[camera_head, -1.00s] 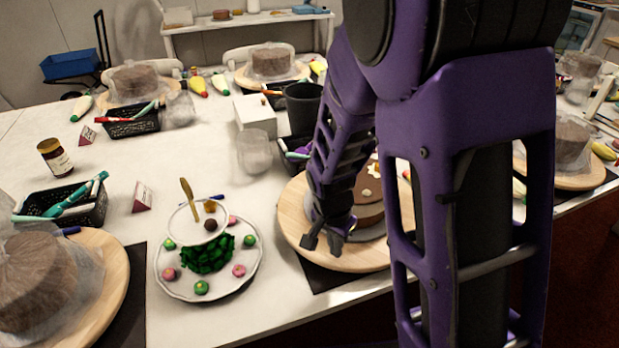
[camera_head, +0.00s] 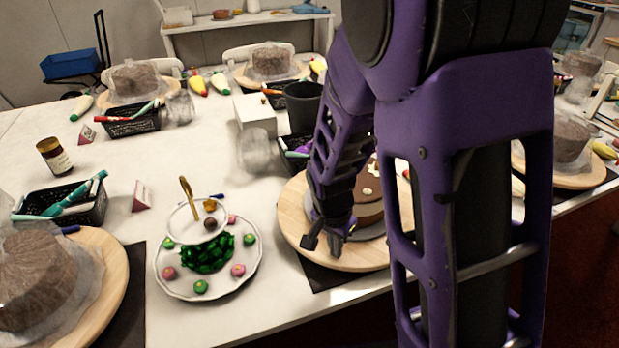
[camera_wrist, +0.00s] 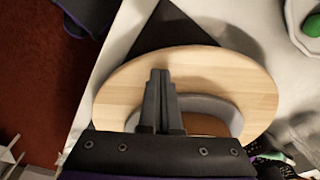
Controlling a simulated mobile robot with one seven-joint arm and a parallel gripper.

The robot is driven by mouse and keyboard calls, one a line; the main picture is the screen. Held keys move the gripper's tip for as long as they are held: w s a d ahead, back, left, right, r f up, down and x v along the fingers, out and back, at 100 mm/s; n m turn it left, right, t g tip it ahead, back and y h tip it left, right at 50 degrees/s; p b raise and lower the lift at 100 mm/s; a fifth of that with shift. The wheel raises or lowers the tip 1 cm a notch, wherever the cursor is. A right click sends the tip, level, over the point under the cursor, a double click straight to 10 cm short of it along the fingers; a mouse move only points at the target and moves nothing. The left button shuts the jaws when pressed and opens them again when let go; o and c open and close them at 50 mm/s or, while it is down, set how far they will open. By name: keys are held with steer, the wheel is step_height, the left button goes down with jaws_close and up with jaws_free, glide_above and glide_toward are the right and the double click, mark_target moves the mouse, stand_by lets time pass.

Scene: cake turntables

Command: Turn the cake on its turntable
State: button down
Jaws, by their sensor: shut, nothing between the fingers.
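The chocolate cake (camera_head: 368,190) stands on a round wooden turntable (camera_head: 293,220), partly hidden behind my arm in the head view. Small pale decorations sit on its top. In the wrist view only a brown sliver of the cake (camera_wrist: 205,124) shows, with a grey board (camera_wrist: 215,104) around it on the wooden turntable (camera_wrist: 225,68). My gripper (camera_head: 328,243) is shut and empty over the front left part of the turntable, beside the cake. In the wrist view the gripper's fingers (camera_wrist: 159,75) lie together over bare wood. I cannot tell whether they touch it.
A two-tier stand with small sweets (camera_head: 172,273) is left of the turntable. Other wrapped cakes on wooden turntables, such as one at far left (camera_head: 35,280), stand around the white table (camera_head: 110,170). A dark mat (camera_head: 325,275) lies under my turntable. A black cup (camera_head: 303,108) stands behind.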

mark_target(357, 260)
steer(key=shift+f, duration=0.35)
steer(key=shift+s+d, duration=0.2)
steer(key=shift+d, duration=0.4)
steer(key=shift+s+d, duration=0.2)
steer(key=shift+d, duration=0.35)
steer(key=shift+d, duration=0.1)
steer(key=shift+s+d, duration=0.2)
steer(key=shift+d, duration=0.85)
steer(key=shift+r, duration=0.1)
step_height(357, 260, up, 3)
steer(key=shift+f+p, duration=0.1)
steer(key=shift+p, duration=0.95)
